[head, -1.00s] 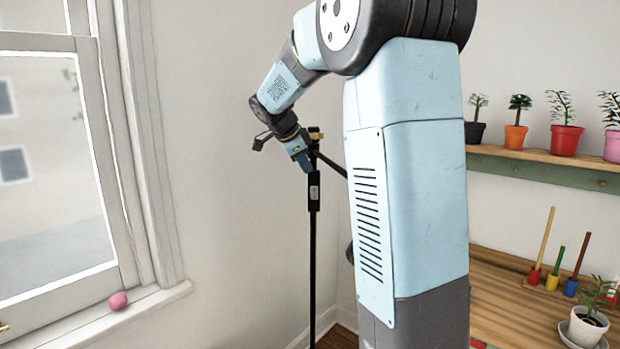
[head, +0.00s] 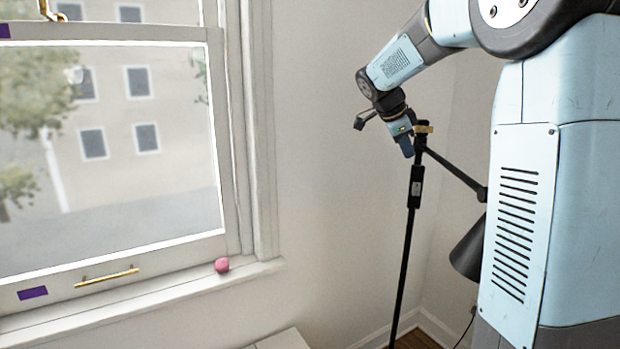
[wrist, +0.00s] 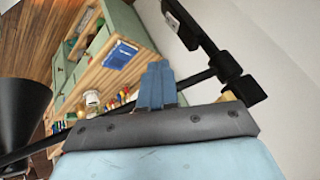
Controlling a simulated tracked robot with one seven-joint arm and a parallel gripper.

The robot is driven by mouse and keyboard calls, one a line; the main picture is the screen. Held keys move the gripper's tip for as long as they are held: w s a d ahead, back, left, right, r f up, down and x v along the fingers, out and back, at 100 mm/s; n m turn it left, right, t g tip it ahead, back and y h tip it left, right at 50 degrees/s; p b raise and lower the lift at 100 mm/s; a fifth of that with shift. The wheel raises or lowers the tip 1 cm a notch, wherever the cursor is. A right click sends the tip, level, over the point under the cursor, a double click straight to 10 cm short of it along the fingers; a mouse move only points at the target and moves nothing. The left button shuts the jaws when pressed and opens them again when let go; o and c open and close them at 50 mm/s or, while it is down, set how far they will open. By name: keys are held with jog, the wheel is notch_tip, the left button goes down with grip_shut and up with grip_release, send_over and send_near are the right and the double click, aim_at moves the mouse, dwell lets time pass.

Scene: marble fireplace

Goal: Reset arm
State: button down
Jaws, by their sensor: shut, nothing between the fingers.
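My gripper (head: 406,147) hangs at the end of my arm at the upper right of the head view, pointing down. It looks close to the upper joint of a black floor lamp (head: 415,190), though I cannot tell whether they touch. In the wrist view my gripper (wrist: 157,72) shows its blue fingers together, with nothing between them. The black lamp pole and joint (wrist: 228,70) lie just beyond the fingers in that view.
A window (head: 110,140) with a brass handle (head: 106,277) fills the left. A pink ball-like object (head: 222,265) sits on its sill (head: 150,297). The black lampshade (head: 468,250) hangs beside my arm. The wrist view shows a green and wooden cabinet (wrist: 125,28) with small items.

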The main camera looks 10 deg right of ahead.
jog(key=s+a+f+n+t+y, duration=0.1)
jog(key=s+a+f+n+y, duration=0.1)
jog(key=s+n, duration=0.4)
jog(key=s+a+f+n+t+y, duration=0.1)
jog(key=s+a+n, duration=0.4)
jog(key=s, duration=1.1)
jog(key=s+a+f+n+y, duration=0.3)
jog(key=s+f+n, duration=0.2)
jog(key=s+n, duration=0.4)
jog(key=shift+s+a+t, duration=0.3)
jog(key=shift+s+t, duration=0.1)
jog(key=shift+s, duration=0.5)
jog(key=shift+f, duration=0.1)
